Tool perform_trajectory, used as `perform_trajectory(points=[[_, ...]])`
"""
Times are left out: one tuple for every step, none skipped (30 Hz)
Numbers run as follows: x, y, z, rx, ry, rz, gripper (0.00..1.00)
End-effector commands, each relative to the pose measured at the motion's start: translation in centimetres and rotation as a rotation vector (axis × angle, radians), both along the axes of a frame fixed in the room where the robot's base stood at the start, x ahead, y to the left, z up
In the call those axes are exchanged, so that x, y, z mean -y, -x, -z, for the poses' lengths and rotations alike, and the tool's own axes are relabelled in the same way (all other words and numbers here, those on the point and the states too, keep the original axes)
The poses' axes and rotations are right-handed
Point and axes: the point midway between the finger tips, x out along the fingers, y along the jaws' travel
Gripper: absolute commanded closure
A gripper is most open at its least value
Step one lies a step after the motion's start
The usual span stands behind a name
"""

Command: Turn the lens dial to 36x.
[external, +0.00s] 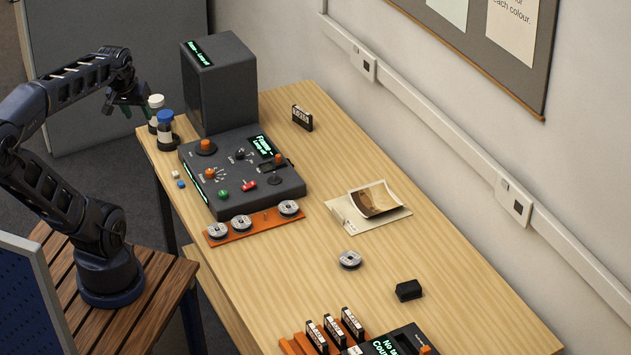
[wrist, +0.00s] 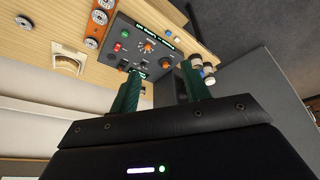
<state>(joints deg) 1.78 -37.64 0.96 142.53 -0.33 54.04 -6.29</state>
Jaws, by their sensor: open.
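The dark control console (external: 235,195) stands on the table, and its panel (wrist: 140,32) also shows in the wrist view. On it are an orange dial ringed with marks (external: 210,174), also in the wrist view (wrist: 148,47), a black dial with marks (external: 240,155), and an orange knob on a round dark base (external: 205,146). The labels are too small to tell which is the lens dial or where it points. My gripper (external: 128,98) is in the air beyond the table's left edge, near the bottles and apart from the console. Its fingers (wrist: 161,69) are spread and empty.
Two capped bottles (external: 165,130) stand beside the console's back left corner. A tall dark box (external: 222,85) rises behind it. An orange strip with metal reels (external: 262,224) lies along its front. A lever with an orange top (external: 278,160) rises at the console's right.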

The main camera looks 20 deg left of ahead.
Motion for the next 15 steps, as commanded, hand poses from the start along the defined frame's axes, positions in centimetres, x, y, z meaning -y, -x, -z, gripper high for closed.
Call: perform_trajectory(points=[[0.2, -1.3, 0.0, -0.016, 0.015, -0.023, 0.53], [0.3, -2.0, 0.0, -0.024, 0.025, -0.04, 0.53], [0.5, -2.9, 0.0, -0.034, 0.038, -0.065, 0.53], [0.6, -3.6, 0.1, -0.043, 0.047, -0.084, 0.53], [0.8, -4.3, 0.1, -0.051, 0.057, -0.1, 0.53], [1.0, -5.3, 0.2, -0.061, 0.068, -0.125, 0.53], [1.1, -6.0, 0.3, -0.07, 0.076, -0.143, 0.53], [1.2, -6.7, 0.4, -0.077, 0.085, -0.162, 0.53], [1.5, -7.7, 0.6, -0.086, 0.096, -0.186, 0.53], [1.6, -8.5, 0.8, -0.095, 0.104, -0.205, 0.53], [1.8, -9.2, 0.9, -0.102, 0.111, -0.223, 0.53], [2.0, -10.2, 1.1, -0.113, 0.12, -0.248, 0.53], [2.2, -10.9, 1.4, -0.122, 0.127, -0.269, 0.53], [2.4, -11.6, 1.6, -0.129, 0.133, -0.287, 0.53], [2.6, -12.6, 1.9, -0.14, 0.141, -0.311, 0.53]])
